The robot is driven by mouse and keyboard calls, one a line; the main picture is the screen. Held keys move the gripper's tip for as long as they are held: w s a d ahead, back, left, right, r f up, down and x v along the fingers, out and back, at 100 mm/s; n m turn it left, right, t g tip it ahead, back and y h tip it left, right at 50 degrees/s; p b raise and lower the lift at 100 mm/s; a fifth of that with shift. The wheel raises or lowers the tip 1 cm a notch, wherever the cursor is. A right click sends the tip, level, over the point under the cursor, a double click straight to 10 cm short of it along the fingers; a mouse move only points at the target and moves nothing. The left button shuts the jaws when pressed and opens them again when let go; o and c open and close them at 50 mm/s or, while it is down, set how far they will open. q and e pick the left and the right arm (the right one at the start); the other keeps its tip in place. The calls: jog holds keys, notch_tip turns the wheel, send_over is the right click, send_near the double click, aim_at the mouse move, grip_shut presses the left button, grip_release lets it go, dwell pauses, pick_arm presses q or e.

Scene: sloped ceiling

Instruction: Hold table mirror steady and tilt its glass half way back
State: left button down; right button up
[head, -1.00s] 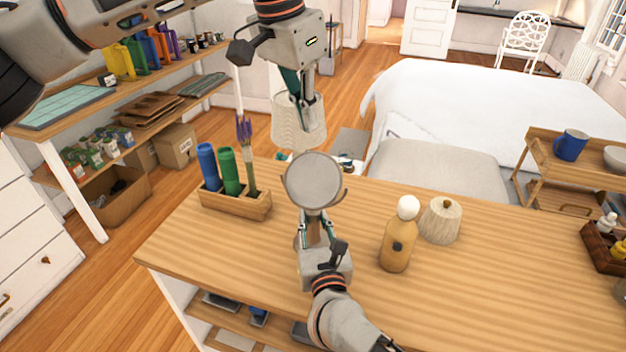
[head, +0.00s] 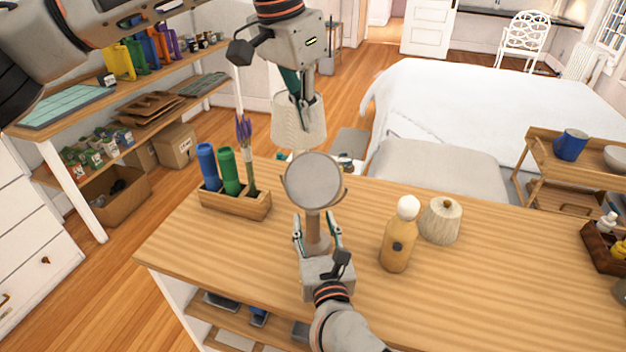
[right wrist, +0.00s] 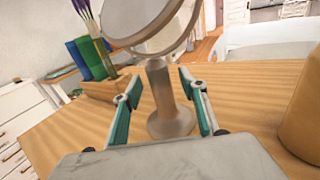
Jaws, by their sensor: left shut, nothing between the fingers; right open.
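The table mirror (head: 314,181) stands on the wooden table, with a round glass in a curved holder on a post. In the right wrist view its post and round base (right wrist: 171,120) show beyond my right gripper, with the glass tilted above. My right gripper (head: 318,232) is open, with its fingers on either side of the post's line, on the near side of the mirror; I cannot tell whether they touch it. My left gripper (head: 304,122) is shut and empty, pointing down above and behind the glass.
A wooden holder (head: 234,203) with blue and green tubes and purple flowers stands left of the mirror. A tan bottle (head: 397,246) with a white ball top and a ribbed pale jar (head: 440,221) stand to the right. The table's front is clear.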

jog(key=s, duration=0.3)
jog(key=s+d, duration=0.1)
jog(key=s, duration=0.5)
jog(key=shift+s+d, duration=0.3)
jog(key=shift+s, duration=0.1)
